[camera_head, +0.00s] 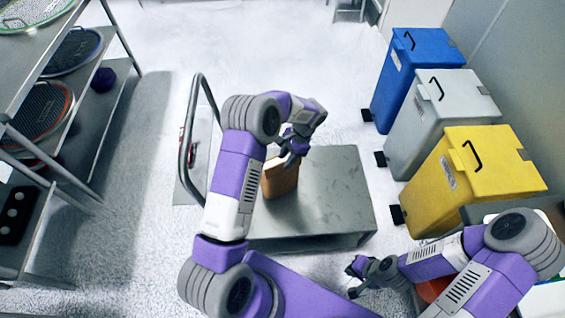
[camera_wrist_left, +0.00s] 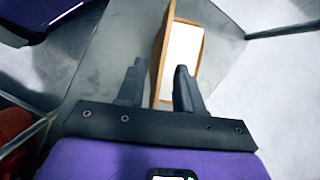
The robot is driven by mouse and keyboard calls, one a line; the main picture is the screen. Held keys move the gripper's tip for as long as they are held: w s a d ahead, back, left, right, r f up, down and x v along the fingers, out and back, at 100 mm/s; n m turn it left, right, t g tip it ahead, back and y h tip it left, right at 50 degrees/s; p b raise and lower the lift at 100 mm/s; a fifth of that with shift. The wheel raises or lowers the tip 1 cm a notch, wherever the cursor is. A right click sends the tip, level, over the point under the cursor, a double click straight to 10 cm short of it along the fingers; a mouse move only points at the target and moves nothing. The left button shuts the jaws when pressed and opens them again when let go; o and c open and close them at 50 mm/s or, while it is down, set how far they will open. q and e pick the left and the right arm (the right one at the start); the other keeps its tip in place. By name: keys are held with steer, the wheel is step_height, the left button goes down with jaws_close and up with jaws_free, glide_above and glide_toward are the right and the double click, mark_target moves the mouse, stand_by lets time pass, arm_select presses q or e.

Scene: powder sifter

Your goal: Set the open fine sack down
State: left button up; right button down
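The open fine sack (camera_head: 281,177) is a brown sack standing upright on the grey metal table (camera_head: 340,190). In the left wrist view its brown rim and wall (camera_wrist_left: 157,65) and the white contents (camera_wrist_left: 184,48) show. My left gripper (camera_head: 290,155) is at the sack's top. In the left wrist view its two fingers (camera_wrist_left: 157,88) are apart, one on each side of the sack's wall, with gaps visible. My right gripper (camera_head: 356,280) is empty at the lower right, away from the sack, its fingers apart.
A blue bin (camera_head: 415,60), a grey bin (camera_head: 440,115) and a yellow bin (camera_head: 475,180) line the right side. A metal shelf (camera_head: 85,110) with round sieves stands at the left. A cart handle (camera_head: 190,130) rises left of the table. The table's right part is clear.

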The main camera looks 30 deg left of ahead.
arm_select(q)
steer(key=p+v, duration=0.2)
steer(key=v, duration=0.4)
steer(key=s+d+f+n+h, duration=0.2)
steer(key=s+d+f+h, duration=0.3)
steer(key=s+d+f, duration=0.55)
steer(key=s+d+f+n+t+h, duration=0.1)
steer(key=s+f+n+t, duration=0.1)
steer(key=s+n, duration=0.2)
steer(key=s+d+f+n+t+h, duration=0.1)
steer(key=s+n, duration=0.3)
steer(key=s, duration=0.5)
steer(key=shift+s+d+f+t, duration=0.15)
steer(key=shift+d+f+t, duration=0.35)
steer(key=shift+d, duration=0.2)
steer(key=shift+r+p, duration=0.4)
steer(key=shift+r, duration=0.25)
